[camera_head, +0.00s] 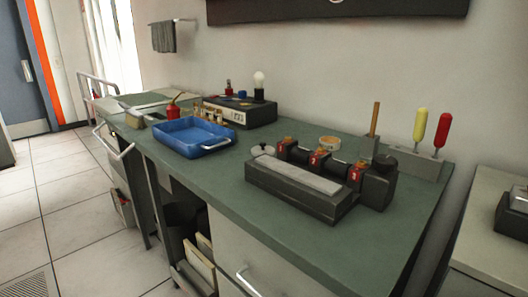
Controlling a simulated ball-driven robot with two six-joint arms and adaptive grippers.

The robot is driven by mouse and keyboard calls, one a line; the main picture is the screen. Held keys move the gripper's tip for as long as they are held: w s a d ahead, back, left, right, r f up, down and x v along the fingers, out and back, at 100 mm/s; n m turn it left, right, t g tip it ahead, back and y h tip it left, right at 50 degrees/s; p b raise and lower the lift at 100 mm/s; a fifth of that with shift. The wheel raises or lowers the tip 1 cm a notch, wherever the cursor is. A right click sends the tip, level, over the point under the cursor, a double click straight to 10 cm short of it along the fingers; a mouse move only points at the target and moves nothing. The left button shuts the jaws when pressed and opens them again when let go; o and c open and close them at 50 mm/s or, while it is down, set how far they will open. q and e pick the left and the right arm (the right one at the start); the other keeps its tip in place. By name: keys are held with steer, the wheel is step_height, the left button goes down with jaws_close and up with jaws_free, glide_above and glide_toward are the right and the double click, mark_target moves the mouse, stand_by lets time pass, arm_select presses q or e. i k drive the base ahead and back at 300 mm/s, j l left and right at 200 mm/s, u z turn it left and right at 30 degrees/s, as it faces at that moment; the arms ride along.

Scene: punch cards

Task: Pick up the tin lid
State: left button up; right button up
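A small round pale-grey lid with a knob (263,150), which looks like the tin lid, lies on the green bench top (220,178). It sits just behind the left end of a long dark block with a pale top (300,186). The block hides part of the bench around it, and I cannot tell what lies under the lid. Neither of my grippers shows in the head view.
A blue tray (189,145) stands left of the lid. A dark device with red-tagged parts (322,168) is to its right. A tan ring (330,143) and a rack with yellow and red handles (410,164) stand farther back. The front bench strip is clear.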

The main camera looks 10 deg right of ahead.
mark_target(257, 150)
steer(key=j+z, duration=0.1)
steer(key=z, duration=0.35)
steer(key=i+j+z, duration=0.2)
steer(key=j, duration=0.15)
steer(key=j+z, duration=0.15)
steer(key=j, duration=0.2)
steer(key=i+j+z, duration=0.2)
steer(key=j, duration=0.15)
steer(key=j+z, duration=0.15)
steer(key=j, duration=0.25)
